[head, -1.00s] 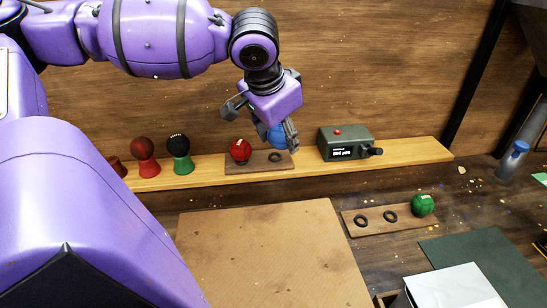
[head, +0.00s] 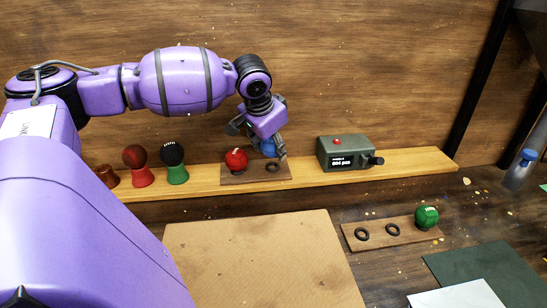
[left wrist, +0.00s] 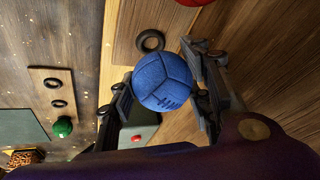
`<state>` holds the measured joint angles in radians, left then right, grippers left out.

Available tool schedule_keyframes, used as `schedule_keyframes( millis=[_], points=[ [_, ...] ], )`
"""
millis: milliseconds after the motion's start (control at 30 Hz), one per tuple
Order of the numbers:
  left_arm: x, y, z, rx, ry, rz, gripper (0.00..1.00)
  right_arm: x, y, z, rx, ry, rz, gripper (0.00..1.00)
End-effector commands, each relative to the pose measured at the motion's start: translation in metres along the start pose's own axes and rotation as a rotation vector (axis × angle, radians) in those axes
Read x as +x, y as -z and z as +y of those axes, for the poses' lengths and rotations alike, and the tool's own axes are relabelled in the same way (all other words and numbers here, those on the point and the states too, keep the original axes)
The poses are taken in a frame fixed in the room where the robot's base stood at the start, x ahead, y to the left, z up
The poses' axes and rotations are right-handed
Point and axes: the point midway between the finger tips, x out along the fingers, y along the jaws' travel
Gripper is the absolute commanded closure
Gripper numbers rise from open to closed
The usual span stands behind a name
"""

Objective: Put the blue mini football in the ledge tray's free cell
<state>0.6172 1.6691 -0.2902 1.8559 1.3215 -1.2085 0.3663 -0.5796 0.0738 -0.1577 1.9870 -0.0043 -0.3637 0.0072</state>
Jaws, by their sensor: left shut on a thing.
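The blue mini football (head: 268,147) is held in the fingers of my left gripper (head: 267,146), above the ledge tray. In the left wrist view the ball (left wrist: 163,80) sits between both fingers. The ledge tray (head: 250,178) is a brown board on the wooden ledge. A red ball (head: 236,160) stands on its left cell. Its right cell, a dark ring (head: 273,167), is empty, and the held ball is above and slightly left of it in the head view. The ring (left wrist: 150,41) also shows beside the ball in the left wrist view. My right gripper is not in view.
Left on the ledge (head: 330,176) stand a dark red ball (head: 134,156) and a black ball (head: 172,154) on cups, and an empty brown cup (head: 106,175). A green device (head: 345,153) stands right. A lower tray (head: 377,240) holds a green ball (head: 427,217) and two empty rings.

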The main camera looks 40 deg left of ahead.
Motion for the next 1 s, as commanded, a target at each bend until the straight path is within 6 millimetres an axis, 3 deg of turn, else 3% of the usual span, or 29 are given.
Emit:
schedule_keyframes(
  millis=[300, 667, 700, 733, 1000],
  points=[
    [0.037, -0.011, 0.002, 0.001, -0.001, -0.002, 0.84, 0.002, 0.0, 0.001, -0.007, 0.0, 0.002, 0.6],
    [0.04, -0.012, 0.003, 0.0, -0.001, 0.001, 0.84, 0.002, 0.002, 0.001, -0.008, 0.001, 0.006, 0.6],
    [0.04, -0.012, 0.003, 0.0, -0.001, 0.0, 0.52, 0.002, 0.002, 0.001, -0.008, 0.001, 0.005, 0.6],
    [0.04, -0.012, 0.003, 0.0, -0.001, 0.0, 0.48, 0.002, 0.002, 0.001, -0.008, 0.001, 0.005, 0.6],
    [0.04, -0.012, 0.003, 0.0, -0.001, 0.0, 0.47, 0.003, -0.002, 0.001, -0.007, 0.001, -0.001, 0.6]
  ],
)
